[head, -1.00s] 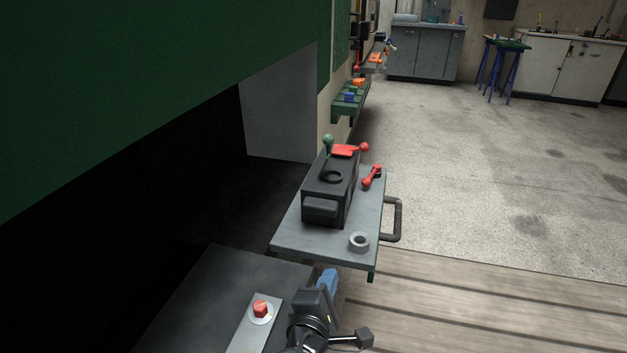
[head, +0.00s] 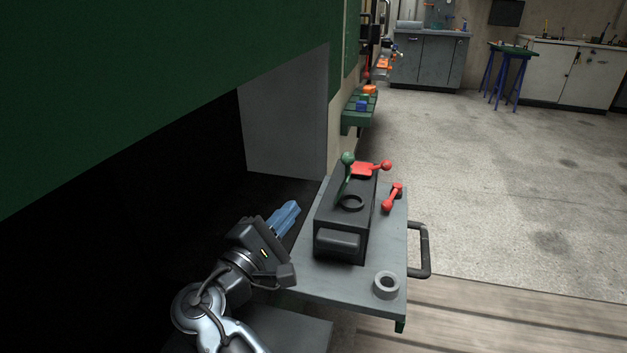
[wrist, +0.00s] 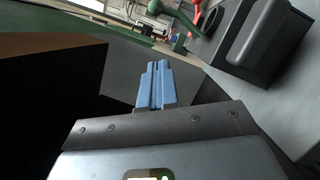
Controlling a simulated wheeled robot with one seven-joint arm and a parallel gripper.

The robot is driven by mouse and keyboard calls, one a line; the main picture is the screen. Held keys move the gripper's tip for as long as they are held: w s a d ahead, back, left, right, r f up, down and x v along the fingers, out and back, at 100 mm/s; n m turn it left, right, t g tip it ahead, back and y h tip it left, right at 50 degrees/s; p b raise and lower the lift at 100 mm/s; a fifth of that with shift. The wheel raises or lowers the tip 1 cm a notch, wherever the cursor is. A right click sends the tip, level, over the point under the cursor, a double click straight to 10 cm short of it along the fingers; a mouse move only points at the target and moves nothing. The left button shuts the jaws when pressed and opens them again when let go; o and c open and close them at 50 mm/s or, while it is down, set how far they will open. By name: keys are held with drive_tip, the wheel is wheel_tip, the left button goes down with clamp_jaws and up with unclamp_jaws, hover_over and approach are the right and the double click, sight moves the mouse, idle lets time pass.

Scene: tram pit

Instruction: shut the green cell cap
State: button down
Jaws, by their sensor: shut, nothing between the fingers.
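The green cell cap (head: 345,176) stands raised and nearly edge-on at the left side of the black box (head: 340,225), its round green knob on top. A round dark opening with a raised rim (head: 351,203) shows uncovered on the box's top. The knob and part of the cap also show at the top of the wrist view (wrist: 158,9). My gripper (head: 294,211) has blue fingers, shut and empty, to the left of the box and apart from it. In the wrist view the fingers (wrist: 157,66) are together, pointing towards the green cap's side.
A red cap with a red knob (head: 363,170) lies at the box's far end. A red lever (head: 391,198) and a grey ring (head: 386,286) are on the grey tray (head: 303,283). A dark handle (head: 425,250) sticks out right. The green body (head: 150,90) overhangs at left.

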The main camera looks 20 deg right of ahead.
drive_tip(key=x, duration=0.4)
drive_tip(key=s+x, duration=0.1)
drive_tip(key=x, duration=0.2)
drive_tip(key=d+r+x, duration=0.1)
drive_tip(key=x, duration=0.3)
drive_tip(key=shift+d, duration=0.3)
drive_tip(key=shift+d+r, duration=0.3)
drive_tip(key=shift+d, duration=0.25)
